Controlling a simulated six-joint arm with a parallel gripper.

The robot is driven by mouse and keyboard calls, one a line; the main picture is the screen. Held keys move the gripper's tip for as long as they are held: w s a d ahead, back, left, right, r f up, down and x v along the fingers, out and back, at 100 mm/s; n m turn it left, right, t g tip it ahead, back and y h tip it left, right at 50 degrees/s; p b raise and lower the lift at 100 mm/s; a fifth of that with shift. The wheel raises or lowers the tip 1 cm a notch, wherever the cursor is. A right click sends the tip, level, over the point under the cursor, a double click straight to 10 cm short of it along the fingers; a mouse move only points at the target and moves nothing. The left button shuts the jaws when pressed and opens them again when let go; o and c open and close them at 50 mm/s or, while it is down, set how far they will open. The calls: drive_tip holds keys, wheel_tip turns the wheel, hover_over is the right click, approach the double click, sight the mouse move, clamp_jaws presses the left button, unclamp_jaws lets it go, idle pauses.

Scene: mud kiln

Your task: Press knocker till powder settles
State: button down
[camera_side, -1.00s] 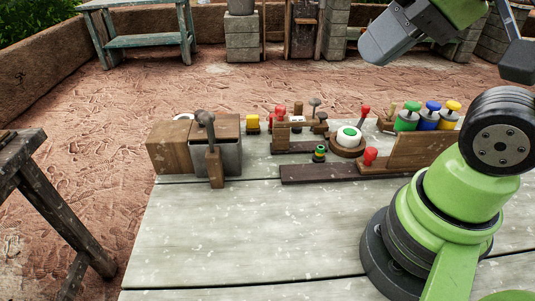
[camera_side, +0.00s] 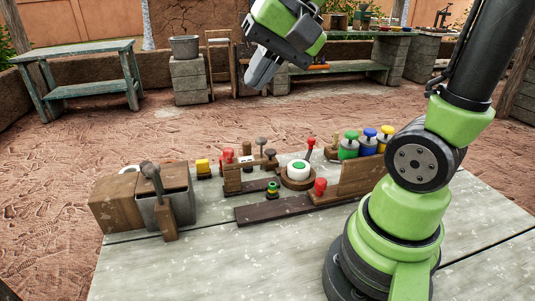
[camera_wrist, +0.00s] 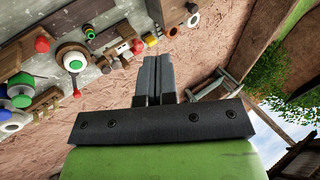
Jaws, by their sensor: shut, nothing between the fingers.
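A grey-knobbed wooden lever (camera_side: 157,196) stands at the front of a grey metal box (camera_side: 178,205) beside a wooden block (camera_side: 115,203), at the left of the bench. I cannot tell for certain which part is the knocker, and no powder is clearly visible. My gripper (camera_side: 259,78) is high above and beyond the bench's far edge, pointing down and left, touching nothing. In the wrist view its two dark fingers (camera_wrist: 156,62) are together with nothing between them.
The bench (camera_side: 190,265) carries a white button with a green centre (camera_side: 299,169), several red knobs, and green, blue and yellow plungers (camera_side: 368,142) at the right. A wooden upright panel (camera_side: 362,176) stands nearby. The bench front is clear.

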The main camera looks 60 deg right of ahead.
drive_tip(key=w+d+f+m+y, duration=0.1)
drive_tip(key=w+d+f+m, duration=0.5)
drive_tip(key=d, duration=0.3)
drive_tip(key=m+t, duration=0.2)
drive_tip(key=m, duration=0.4)
hover_over(271, 152)
wheel_tip(271, 152, down, 9)
drive_tip(key=shift+f, duration=4.4)
drive_tip(key=shift+f, duration=0.4)
